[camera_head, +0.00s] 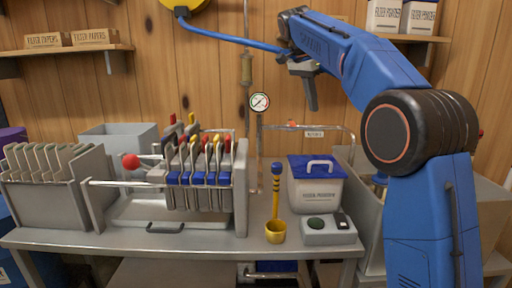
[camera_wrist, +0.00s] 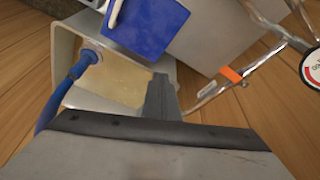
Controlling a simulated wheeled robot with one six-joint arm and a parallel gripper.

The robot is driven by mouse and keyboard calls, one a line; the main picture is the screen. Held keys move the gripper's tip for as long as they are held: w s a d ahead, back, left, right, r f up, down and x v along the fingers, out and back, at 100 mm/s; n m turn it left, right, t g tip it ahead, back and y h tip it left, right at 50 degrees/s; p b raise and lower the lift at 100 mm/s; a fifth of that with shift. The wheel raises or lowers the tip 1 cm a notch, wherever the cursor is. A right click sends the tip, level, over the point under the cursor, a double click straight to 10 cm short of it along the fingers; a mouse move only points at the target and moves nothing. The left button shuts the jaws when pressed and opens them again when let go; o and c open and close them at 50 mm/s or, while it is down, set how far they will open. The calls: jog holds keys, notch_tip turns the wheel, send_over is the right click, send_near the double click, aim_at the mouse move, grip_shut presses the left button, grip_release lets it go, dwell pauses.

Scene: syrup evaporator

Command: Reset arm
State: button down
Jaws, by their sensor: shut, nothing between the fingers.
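My gripper (camera_head: 311,94) hangs from my raised blue arm at the upper middle of the head view, in front of the wooden wall. It points down and is shut and empty, touching nothing. In the wrist view my gripper (camera_wrist: 162,88) shows as a dark narrow shape at the middle. Beyond it lie the blue lid (camera_wrist: 150,25) of the filter powder bin and an open metal box (camera_wrist: 62,45) with a blue hose.
A filter press (camera_head: 240,190) with several coloured handles stands on the metal table (camera_head: 200,240). The white powder bin (camera_head: 316,193), a yellow scoop (camera_head: 276,231) and a switch box (camera_head: 328,230) stand right of it. A gauge (camera_head: 259,102) and pipes rise behind. Shelves (camera_head: 65,49) line the wall.

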jog(key=s+d+f+n+y, duration=0.1)
jog(key=s+d+f+n, duration=0.15)
jog(key=s, duration=0.55)
jog(key=s+d+f+n+t, duration=0.1)
jog(key=s+d+f+n, duration=0.2)
jog(key=s, duration=0.5)
jog(key=s+d+f+n+y, duration=0.1)
jog(key=s+d+f+n, duration=0.2)
jog(key=s, duration=0.4)
jog(key=s+d+f+n+t+y, duration=0.1)
jog(key=s+f+n, duration=0.3)
jog(key=s+f, duration=1.9)
jog(key=shift+d+f+t, duration=0.3)
jog(key=shift+f+t, duration=0.3)
